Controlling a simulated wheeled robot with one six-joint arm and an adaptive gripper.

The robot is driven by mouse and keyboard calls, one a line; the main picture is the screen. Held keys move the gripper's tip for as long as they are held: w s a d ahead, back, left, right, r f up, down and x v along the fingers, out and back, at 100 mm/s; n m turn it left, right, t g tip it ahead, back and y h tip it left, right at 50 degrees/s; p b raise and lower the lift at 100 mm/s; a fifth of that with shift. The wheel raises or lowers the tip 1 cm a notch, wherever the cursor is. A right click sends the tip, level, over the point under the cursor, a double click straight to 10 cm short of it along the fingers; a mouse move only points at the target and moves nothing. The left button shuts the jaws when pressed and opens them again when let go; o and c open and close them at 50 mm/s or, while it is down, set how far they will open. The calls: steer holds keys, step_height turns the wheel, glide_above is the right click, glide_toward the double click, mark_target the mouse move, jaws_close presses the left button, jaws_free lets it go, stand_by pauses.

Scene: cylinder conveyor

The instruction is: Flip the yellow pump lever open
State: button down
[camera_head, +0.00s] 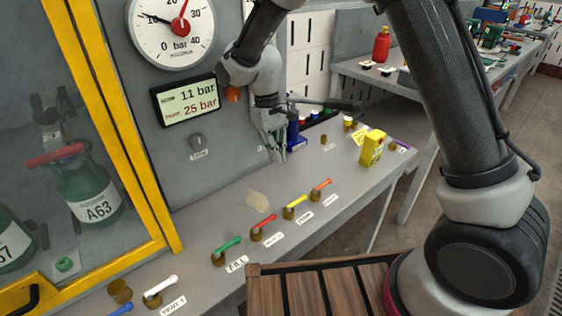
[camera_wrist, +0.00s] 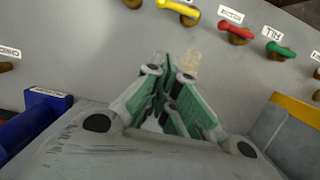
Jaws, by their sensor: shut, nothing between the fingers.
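The yellow lever (camera_head: 297,201) sits on a brass valve body on the grey bench panel, between the red and orange levers. Its handle points up and to the right in the head view. The yellow lever also shows at the top edge of the wrist view (camera_wrist: 179,8), beyond the fingertips. My gripper (camera_head: 278,158) is shut and empty, near the wall panel, behind and above the row of levers and apart from the yellow one. Its closed green-padded fingers also show in the wrist view (camera_wrist: 172,66).
Neighbouring levers are red (camera_head: 264,220), orange (camera_head: 322,184), green (camera_head: 229,244) and white (camera_head: 160,286). A yellow box (camera_head: 372,148) stands to the right. A blue bottle (camera_head: 293,137) is close to my gripper. A gauge (camera_head: 172,30) and display (camera_head: 188,101) are on the wall.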

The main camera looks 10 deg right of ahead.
mark_target(296, 203)
steer(key=x, duration=0.7)
steer(key=shift+s+f, duration=0.1)
steer(key=shift+f, duration=0.15)
steer(key=shift+s+d+f, duration=0.25)
steer(key=shift+s+d, duration=0.2)
steer(key=shift+s, duration=0.15)
steer(key=shift+s+d+f, duration=0.3)
steer(key=shift+s+d, duration=0.15)
steer(key=shift+s, duration=0.2)
steer(key=shift+s+d+f, duration=0.1)
steer(key=shift+s+d, duration=0.2)
steer(key=shift+s, duration=0.1)
